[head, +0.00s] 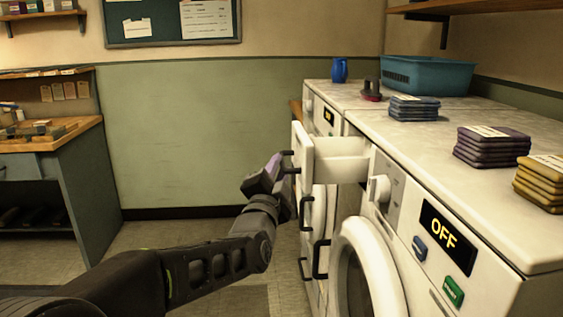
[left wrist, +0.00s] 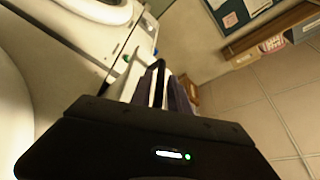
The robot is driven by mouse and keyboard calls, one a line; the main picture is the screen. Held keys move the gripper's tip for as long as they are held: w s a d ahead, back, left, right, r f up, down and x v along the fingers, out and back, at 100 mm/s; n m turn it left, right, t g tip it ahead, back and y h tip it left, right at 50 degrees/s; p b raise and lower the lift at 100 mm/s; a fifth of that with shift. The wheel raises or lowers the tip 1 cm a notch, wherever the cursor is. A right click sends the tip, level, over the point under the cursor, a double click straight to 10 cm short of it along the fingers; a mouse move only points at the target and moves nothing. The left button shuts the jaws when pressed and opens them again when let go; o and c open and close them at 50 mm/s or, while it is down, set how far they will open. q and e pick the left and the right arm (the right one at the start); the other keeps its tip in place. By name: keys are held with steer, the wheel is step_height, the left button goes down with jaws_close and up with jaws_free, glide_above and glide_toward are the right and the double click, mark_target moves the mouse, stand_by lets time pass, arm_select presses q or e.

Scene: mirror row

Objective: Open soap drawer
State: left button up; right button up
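The soap drawer (head: 340,160) is a white box near the top of the nearer washing machine. It stands pulled out, with its inside showing behind its front panel (head: 303,150). A black handle (head: 288,153) is on that front; it also shows in the left wrist view (left wrist: 160,72). My left gripper (head: 274,172), with purple fingers, is at the handle and covers part of it. In the left wrist view purple fingers (left wrist: 180,95) lie close beside the handle. Whether they are closed around it is not clear. My right gripper is not in view.
The nearer machine has a round door (head: 365,270), a white knob (head: 378,189) and an OFF display (head: 445,230). Folded cloths (head: 490,150), a teal basket (head: 428,75) and a blue mug (head: 339,70) stand on top. A wooden bench (head: 50,135) is at left; the floor between is free.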

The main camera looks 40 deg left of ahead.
arm_select(q)
steer(key=v, duration=0.4)
steer(key=shift+d, duration=0.1)
steer(key=shift+s, duration=0.1)
stand_by(0.4)
